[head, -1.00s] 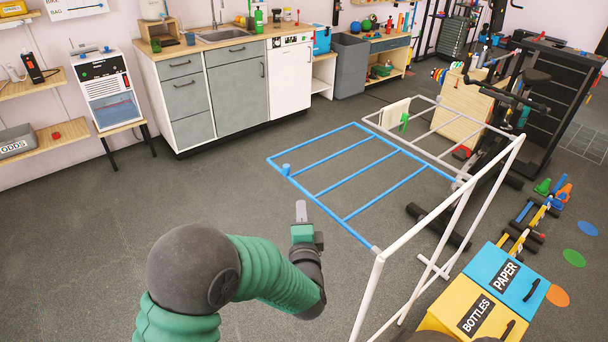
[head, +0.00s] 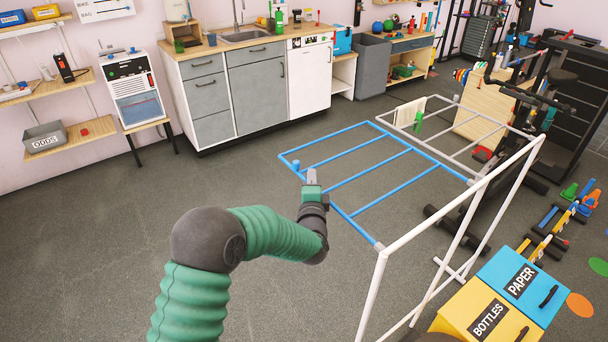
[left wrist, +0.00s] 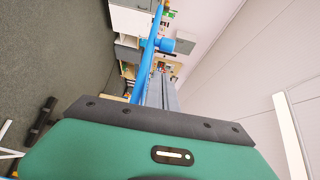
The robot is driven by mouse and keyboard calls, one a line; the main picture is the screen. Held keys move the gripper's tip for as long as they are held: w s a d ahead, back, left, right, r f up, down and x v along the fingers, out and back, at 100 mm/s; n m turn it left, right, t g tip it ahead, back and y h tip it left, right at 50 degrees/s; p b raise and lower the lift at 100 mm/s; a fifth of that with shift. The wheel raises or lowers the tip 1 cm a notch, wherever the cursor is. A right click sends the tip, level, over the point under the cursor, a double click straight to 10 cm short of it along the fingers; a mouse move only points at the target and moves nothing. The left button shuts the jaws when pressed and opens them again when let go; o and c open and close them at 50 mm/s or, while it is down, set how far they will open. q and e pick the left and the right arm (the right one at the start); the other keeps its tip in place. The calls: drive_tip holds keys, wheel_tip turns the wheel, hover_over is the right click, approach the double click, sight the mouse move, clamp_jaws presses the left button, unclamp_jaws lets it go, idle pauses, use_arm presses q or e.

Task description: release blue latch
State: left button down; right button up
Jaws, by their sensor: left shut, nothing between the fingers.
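The blue latch (head: 296,163) is a short blue knob on the near-left part of the blue fold-out wing (head: 352,172) of a white drying rack. In the left wrist view the latch (left wrist: 183,46) shows just beyond the fingers, beside a blue bar (left wrist: 145,62). My left gripper (head: 311,174) is shut and empty. In the head view its tips overlap the near blue bar, slightly right of and below the latch. A small gap seems to lie between tips and latch; contact cannot be told. My right gripper is not in view.
The rack's white frame (head: 452,210) stands to the right, with a pale cloth (head: 409,112) and a green item (head: 418,121) on its far part. Yellow and blue bins (head: 484,316) stand at the lower right. Counters line the back wall. The floor left of the rack is clear.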

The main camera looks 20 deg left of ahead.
sight(294, 167)
use_arm(q)
drive_tip(key=a, duration=0.2)
drive_tip(key=w+a, duration=0.1)
drive_tip(key=a, duration=0.1)
drive_tip(key=shift+a+f, duration=0.1)
drive_tip(key=shift+f, duration=0.05)
drive_tip(key=shift+w+d, duration=0.1)
drive_tip(key=shift+d, duration=0.1)
drive_tip(key=shift+w+a, duration=0.15)
drive_tip(key=shift+w, duration=0.1)
drive_tip(key=shift+w+a, duration=0.8)
drive_tip(key=shift+a, duration=0.35)
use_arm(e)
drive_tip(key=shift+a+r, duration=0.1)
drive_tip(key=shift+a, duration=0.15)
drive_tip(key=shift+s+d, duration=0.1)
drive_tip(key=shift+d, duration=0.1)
